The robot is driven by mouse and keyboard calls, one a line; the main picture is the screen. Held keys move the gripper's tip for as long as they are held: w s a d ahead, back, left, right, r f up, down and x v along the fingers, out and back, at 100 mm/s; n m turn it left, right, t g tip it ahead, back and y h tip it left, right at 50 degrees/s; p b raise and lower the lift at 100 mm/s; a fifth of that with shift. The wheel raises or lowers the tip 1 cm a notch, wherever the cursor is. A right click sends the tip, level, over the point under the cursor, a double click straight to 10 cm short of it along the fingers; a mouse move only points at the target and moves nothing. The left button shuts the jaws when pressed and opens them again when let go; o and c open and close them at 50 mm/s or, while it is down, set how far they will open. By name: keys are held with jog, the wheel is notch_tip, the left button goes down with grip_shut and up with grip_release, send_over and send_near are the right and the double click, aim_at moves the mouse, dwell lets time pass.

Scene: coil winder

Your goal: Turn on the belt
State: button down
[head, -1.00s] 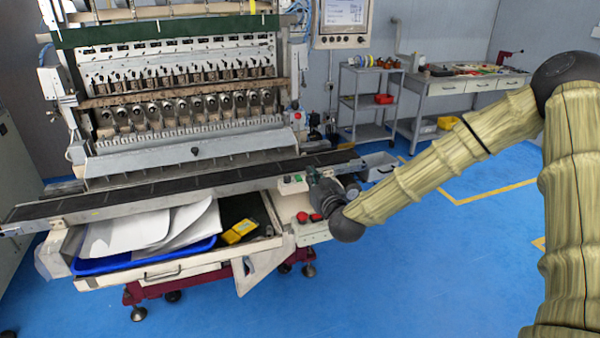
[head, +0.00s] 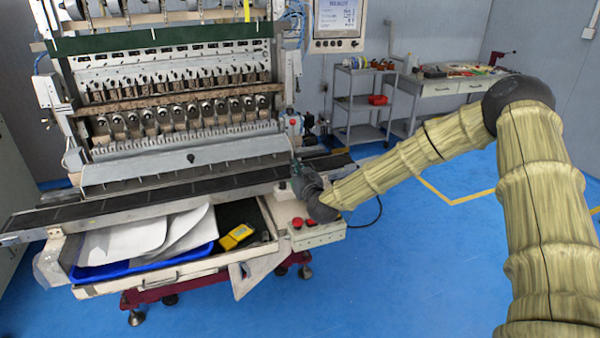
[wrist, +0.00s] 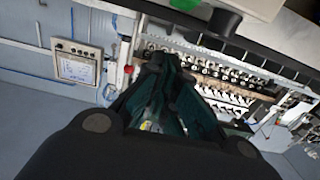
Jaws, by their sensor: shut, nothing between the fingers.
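The dark belt (head: 130,203) runs along the front of the coil winder. In the wrist view a pale control box (wrist: 262,8) hangs across the top, with a green button (wrist: 186,5) and a dark knob or button (wrist: 224,21) on it. My gripper (wrist: 168,62) is shut and empty, its fingertips pointing toward the machine, close to the green button in the picture; I cannot tell whether they touch. In the head view my gripper (head: 297,170) is at the right part of the belt, and my wrist hides much of the small control box (head: 284,191).
Two red buttons (head: 303,222) sit on the white corner panel below my wrist. A screen panel (head: 337,22) hangs behind. Blue floor (head: 420,270) is free at right.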

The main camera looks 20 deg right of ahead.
jog(key=shift+w+f+p, duration=0.15)
jog(key=shift+f+p, duration=0.1)
jog(key=shift+f, duration=0.75)
jog(key=shift+w+f+p, duration=0.1)
jog(key=shift+f+p, duration=0.1)
jog(key=shift+f, duration=0.75)
jog(key=shift+w+a+g+p, duration=0.1)
jog(key=shift+w+g+p, duration=0.1)
jog(key=shift+g+p, duration=0.35)
jog(key=shift+f, duration=0.3)
jog(key=shift+w+r+p, duration=0.15)
jog(key=shift+r+p, duration=0.35)
jog(key=shift+r, duration=0.55)
jog(key=shift+w+r+p, duration=0.15)
jog(key=shift+r+p, duration=0.3)
jog(key=shift+r, duration=0.55)
jog(key=s+r+b, duration=0.3)
jog(key=s+r, duration=0.1)
jog(key=s, duration=0.5)
jog(key=shift+s, duration=0.1)
